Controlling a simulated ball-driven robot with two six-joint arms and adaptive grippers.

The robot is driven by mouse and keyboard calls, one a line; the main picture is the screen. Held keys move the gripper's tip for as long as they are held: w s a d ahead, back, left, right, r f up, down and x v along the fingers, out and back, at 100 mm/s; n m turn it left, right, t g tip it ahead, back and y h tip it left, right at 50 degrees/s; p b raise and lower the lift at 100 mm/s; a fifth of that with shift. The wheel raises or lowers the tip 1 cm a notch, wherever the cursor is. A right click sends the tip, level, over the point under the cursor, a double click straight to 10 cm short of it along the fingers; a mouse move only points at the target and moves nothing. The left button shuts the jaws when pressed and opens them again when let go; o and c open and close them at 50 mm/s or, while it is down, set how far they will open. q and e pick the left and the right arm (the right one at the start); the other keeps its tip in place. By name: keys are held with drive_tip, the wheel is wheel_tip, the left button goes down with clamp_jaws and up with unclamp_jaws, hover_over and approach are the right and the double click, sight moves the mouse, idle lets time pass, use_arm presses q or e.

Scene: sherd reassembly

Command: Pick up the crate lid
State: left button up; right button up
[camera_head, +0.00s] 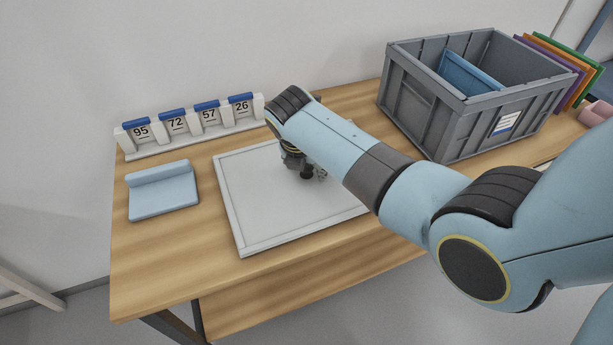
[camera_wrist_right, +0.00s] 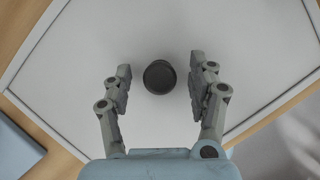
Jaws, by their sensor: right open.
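The crate lid (camera_head: 250,215) is a flat light-grey panel with a raised rim, lying on the wooden table. In the right wrist view the lid (camera_wrist_right: 95,45) fills most of the picture, with a dark round knob (camera_wrist_right: 159,77) standing on it. My right gripper (camera_wrist_right: 160,80) is open over the lid, one finger on each side of the knob, with a visible gap on both sides. In the head view my right gripper (camera_head: 305,168) is low over the lid, partly hidden by my right arm, which also covers the lid's right part. My left gripper is out of view.
A grey crate (camera_head: 460,125) with a blue piece (camera_head: 465,75) inside stands at the back right. A numbered rack (camera_head: 190,130) stands along the back left. A light-blue folded object (camera_head: 163,190) lies left of the lid. Coloured panels (camera_head: 575,65) stand behind the crate.

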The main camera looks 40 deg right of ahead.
clamp_jaws()
idle(0.4)
drive_tip(key=shift+r, duration=0.15)
